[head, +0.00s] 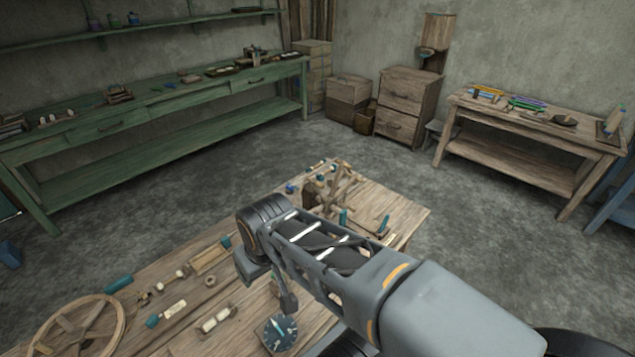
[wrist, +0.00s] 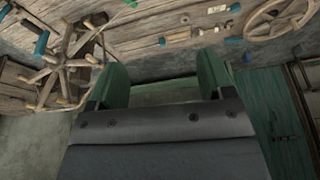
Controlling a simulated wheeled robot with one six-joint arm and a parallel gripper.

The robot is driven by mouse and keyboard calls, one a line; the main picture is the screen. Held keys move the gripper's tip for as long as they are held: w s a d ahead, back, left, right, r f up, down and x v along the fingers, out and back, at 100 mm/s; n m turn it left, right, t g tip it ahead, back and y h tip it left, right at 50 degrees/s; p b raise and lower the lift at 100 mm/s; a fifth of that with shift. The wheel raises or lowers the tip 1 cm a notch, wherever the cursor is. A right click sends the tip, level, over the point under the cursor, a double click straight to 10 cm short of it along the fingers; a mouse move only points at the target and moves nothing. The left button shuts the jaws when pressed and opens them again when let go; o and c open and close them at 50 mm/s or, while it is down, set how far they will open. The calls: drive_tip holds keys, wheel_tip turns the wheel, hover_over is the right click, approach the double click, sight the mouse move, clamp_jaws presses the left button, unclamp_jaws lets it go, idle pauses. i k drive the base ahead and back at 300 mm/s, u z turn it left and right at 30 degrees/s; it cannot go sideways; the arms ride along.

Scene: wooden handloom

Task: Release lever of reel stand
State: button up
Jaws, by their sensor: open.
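The reel stand (head: 338,190) is a wooden frame with spoke-like arms at the far end of the wooden table. It also shows in the wrist view (wrist: 62,62), at the upper left. Teal-handled pieces stand beside it, one upright (head: 343,218) and one farther right (head: 385,223); I cannot tell which is the release lever. In the wrist view, my gripper (wrist: 162,80) has its two green fingers wide apart with nothing between them. It is apart from the reel stand. In the head view, my arm covers part of the table.
A spoked wooden wheel (head: 78,328) and a round dark dial (head: 279,333) lie on the near table with several small teal-and-wood tools. A green workbench (head: 150,113) stands at the back left, and a wooden side table (head: 520,150) at the right. Open grey floor (head: 270,165) lies between.

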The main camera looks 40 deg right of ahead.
sight(386, 220)
drive_tip(key=z, duration=3.15)
drive_tip(key=i, duration=2.4)
drive_tip(key=u, duration=2.5)
